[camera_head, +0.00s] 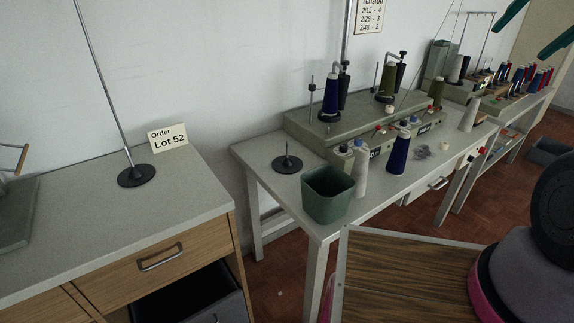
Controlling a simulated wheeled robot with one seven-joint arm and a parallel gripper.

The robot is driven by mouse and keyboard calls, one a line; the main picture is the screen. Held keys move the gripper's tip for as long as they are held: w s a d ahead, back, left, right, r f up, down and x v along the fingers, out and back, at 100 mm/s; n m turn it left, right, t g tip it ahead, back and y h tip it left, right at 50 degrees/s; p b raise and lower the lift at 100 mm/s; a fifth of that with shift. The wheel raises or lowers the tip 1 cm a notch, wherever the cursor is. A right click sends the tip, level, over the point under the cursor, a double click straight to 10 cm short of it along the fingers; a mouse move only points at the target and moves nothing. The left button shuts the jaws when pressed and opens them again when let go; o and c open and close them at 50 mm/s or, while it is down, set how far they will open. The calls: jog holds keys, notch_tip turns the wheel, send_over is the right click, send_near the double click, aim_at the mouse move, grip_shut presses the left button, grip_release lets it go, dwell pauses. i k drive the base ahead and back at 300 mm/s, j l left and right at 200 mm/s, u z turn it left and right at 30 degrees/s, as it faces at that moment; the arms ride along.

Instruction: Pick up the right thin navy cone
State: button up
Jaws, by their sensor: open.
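A thin navy cone (398,153) stands upright on the grey table in front of the machine, to the right of a white cone (360,170). Another navy cone (331,97) stands higher and further left, on top of the machine. My gripper (517,45) shows only as two dark green fingers at the top right corner. They are spread apart with nothing seen between them. They are well to the right of both navy cones in the picture. The rest of the gripper is out of view.
A green bin (327,194) stands at the table's front left corner. A spindle stand (287,163) is behind it. An olive cone (388,82) is on the machine (310,123). Another white cone (469,115) stands further right. A bench (80,225) with a Lot 52 card (168,138) is at left.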

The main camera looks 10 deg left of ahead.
aim_at(396, 164)
jog(key=i+l+u, duration=0.2)
jog(key=l, duration=0.2)
jog(key=i+l+u, duration=0.15)
jog(key=l, duration=0.3)
jog(key=i+l+u, duration=0.2)
jog(key=l, duration=0.25)
jog(key=i+l+u, duration=0.15)
jog(key=l, duration=0.3)
jog(key=i+l+u, duration=0.2)
jog(key=l, duration=0.3)
jog(key=l+u, duration=0.15)
jog(key=l, duration=0.35)
